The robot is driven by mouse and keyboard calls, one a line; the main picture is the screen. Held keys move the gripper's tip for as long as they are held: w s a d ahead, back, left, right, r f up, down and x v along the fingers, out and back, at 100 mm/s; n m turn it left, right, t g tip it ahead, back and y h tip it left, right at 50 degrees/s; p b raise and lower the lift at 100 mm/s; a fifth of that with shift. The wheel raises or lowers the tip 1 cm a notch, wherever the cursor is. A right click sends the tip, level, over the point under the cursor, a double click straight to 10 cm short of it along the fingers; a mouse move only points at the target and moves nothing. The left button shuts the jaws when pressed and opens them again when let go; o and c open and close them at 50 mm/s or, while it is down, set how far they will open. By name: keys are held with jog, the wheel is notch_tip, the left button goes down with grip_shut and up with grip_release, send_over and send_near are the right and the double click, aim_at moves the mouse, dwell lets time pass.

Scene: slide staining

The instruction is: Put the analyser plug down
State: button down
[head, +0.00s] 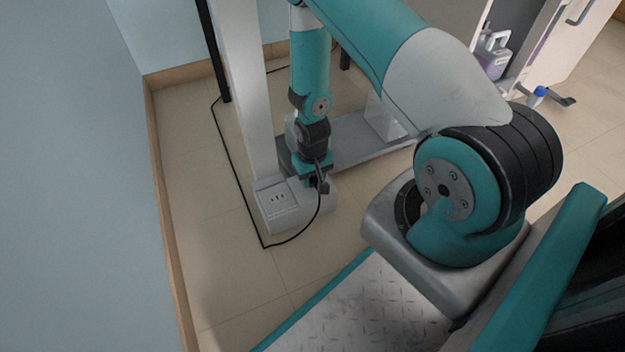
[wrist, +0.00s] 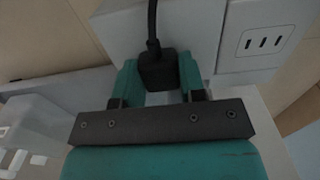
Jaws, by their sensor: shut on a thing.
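The analyser plug (wrist: 158,72) is a black block with a black cable leaving its far end in the wrist view. My gripper (wrist: 158,80) has its teal fingers shut on the plug, one on each side. In the head view my gripper (head: 318,182) points down beside a pale socket box (head: 292,205) at the foot of a white column. The box also shows in the wrist view (wrist: 235,62), with a slotted outlet (wrist: 264,41) to the right of the plug. I cannot tell whether the plug touches the box.
The black cable (head: 234,176) loops over the tiled floor left of the box. The white column (head: 246,90) rises behind the box, near a blue wall. A grey base bar (head: 358,140) runs to the right. Open floor (head: 205,225) lies left and in front of the box.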

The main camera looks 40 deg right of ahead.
jog(key=shift+f, duration=0.45)
jog(key=c, duration=0.7)
grip_release()
